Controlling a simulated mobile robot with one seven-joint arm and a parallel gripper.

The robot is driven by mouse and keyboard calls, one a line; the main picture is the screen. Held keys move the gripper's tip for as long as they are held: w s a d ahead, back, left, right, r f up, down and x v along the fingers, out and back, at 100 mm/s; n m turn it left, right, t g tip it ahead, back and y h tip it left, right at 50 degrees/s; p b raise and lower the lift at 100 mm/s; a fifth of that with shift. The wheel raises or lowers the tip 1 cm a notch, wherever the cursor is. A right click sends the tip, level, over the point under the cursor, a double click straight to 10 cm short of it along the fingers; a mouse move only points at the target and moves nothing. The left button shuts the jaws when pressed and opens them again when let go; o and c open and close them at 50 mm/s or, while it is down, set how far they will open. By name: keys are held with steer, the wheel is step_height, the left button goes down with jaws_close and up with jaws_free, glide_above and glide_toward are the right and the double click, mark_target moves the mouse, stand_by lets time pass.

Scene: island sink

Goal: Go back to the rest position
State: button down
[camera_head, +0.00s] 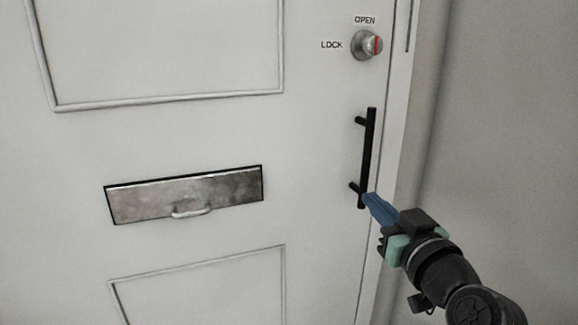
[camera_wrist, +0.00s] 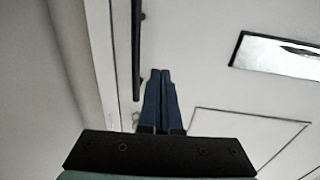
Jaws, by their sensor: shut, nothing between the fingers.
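My gripper (camera_head: 370,198) is at the lower right in the head view, in front of the white door (camera_head: 320,150). Its blue fingers are shut together with nothing between them; they also show in the wrist view (camera_wrist: 160,74). The fingertips appear close to the lower end of the black bar handle (camera_head: 367,150). I cannot tell whether they touch it. In the wrist view the handle (camera_wrist: 136,45) runs upward, just left of the fingertips.
A round lock knob (camera_head: 366,45) with a red mark sits above the handle, between OPEN and LOCK labels. A metal mail slot (camera_head: 155,200) with a small pull is left of the handle. A plain grey wall (camera_head: 500,120) stands on the right. The door looks closed.

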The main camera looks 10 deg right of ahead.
steer(key=s+a+r+t, duration=0.3)
steer(key=s+a+r, duration=0.1)
steer(key=a+r, duration=0.8)
steer(key=s+a+r+t+h, duration=0.1)
steer(key=s+a+r+t, duration=0.25)
steer(key=s+r, duration=0.4)
steer(key=s+a+r+t, duration=0.3)
steer(key=s+a+r, duration=0.2)
steer(key=s+r, duration=0.25)
step_height(320, 180, up, 30)
steer(key=m+p, duration=0.1)
steer(key=p, duration=2.9)
steer(key=shift+s+d+h, duration=0.2)
steer(key=shift+d+h, duration=0.1)
steer(key=shift+h, duration=0.1)
